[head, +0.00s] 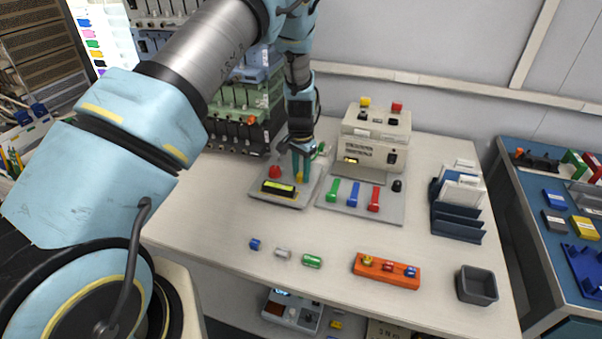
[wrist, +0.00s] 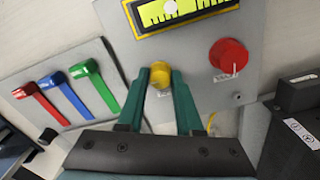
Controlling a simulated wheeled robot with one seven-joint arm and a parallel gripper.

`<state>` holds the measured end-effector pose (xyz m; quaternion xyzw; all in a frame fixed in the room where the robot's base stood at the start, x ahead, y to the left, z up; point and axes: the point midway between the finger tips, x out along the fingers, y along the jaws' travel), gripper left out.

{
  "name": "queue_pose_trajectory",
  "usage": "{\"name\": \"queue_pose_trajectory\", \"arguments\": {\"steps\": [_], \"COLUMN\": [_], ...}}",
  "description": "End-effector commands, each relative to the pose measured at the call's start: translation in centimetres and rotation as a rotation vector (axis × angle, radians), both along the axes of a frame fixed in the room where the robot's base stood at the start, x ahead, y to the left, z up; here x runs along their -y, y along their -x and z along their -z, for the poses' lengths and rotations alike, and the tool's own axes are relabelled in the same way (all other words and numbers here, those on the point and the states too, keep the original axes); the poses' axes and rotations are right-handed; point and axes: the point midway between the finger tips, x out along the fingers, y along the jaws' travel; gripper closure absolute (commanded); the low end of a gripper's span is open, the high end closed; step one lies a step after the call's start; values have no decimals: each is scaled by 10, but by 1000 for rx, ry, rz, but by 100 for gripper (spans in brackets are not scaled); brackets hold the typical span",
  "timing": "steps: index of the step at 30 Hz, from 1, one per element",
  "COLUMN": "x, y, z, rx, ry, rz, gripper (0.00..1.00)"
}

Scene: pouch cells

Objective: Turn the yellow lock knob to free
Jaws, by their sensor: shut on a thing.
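The yellow lock knob (wrist: 160,77) sits on a light grey panel (wrist: 118,22). In the wrist view my gripper (wrist: 160,72) has its two green fingers closed on the knob, one on each side. In the head view my gripper (head: 302,174) reaches down to the panel, and the yellow knob (head: 299,178) shows only in part by the fingertips. The knob's label is too small to read, and I cannot tell which way the knob is turned.
An orange block (head: 387,270), a grey bin (head: 476,285) and small cells stand in front. The table between is mostly clear.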

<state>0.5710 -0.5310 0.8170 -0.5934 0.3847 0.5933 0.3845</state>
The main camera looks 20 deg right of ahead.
Motion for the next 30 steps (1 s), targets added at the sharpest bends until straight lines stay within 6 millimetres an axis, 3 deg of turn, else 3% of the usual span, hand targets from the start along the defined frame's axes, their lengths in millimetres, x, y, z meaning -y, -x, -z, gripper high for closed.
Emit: {"name": "queue_pose_trajectory", "arguments": {"steps": [30], "x": [0], "y": [-1], "z": [0], "rx": [1], "ry": [0], "rz": [-902], "gripper": [100]}}
